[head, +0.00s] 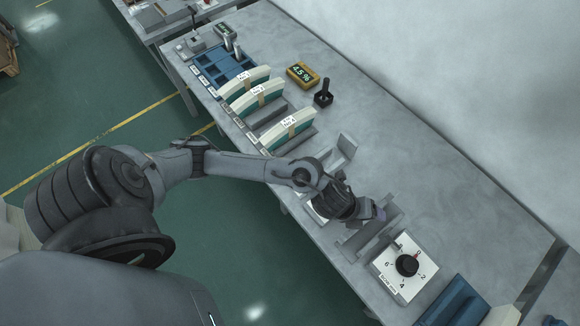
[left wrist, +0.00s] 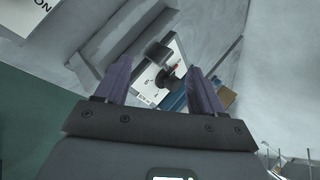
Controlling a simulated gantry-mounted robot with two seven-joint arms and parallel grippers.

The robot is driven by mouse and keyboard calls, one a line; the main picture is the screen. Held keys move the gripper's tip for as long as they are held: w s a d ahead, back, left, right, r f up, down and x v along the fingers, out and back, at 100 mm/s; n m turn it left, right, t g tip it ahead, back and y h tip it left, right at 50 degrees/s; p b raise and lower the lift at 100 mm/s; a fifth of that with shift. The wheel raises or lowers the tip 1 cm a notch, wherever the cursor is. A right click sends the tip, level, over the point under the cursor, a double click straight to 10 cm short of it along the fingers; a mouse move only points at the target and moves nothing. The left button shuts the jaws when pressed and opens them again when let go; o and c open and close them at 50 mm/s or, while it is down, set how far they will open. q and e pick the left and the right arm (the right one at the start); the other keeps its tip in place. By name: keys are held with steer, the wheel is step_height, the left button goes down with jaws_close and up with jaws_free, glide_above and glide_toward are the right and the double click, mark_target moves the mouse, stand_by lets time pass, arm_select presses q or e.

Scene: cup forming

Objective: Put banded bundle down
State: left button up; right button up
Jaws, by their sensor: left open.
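Three banded bundles of white and teal sheets stand on edge in a row in the head view: the far one (head: 243,83), the middle one (head: 256,97) and the near one (head: 288,132). Each has a tan band and a small white label. My left gripper (head: 379,214) is to the right of the bundles, above a grey holder (head: 368,238). In the left wrist view its purple fingers (left wrist: 158,85) are apart with no bundle between them. My right gripper is in neither view.
A white dial box (head: 404,270) with a black knob stands right of the gripper, and a blue block (head: 455,303) beyond it. Blue compartments (head: 222,68), a yellow-framed display (head: 302,74) and a black stand (head: 323,96) are farther back.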

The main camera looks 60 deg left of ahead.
arm_select(q)
steer(key=s+a+r+n+g+y, duration=0.1)
steer(key=s+a+n+y, duration=0.1)
steer(key=s+a+n, duration=0.3)
steer(key=s+a+n+g+y, duration=0.1)
steer(key=s+a+n, duration=0.5)
steer(key=s+n, duration=0.7)
steer(key=n+g, duration=0.1)
steer(key=n, duration=0.4)
steer(key=shift+r+y, duration=0.4)
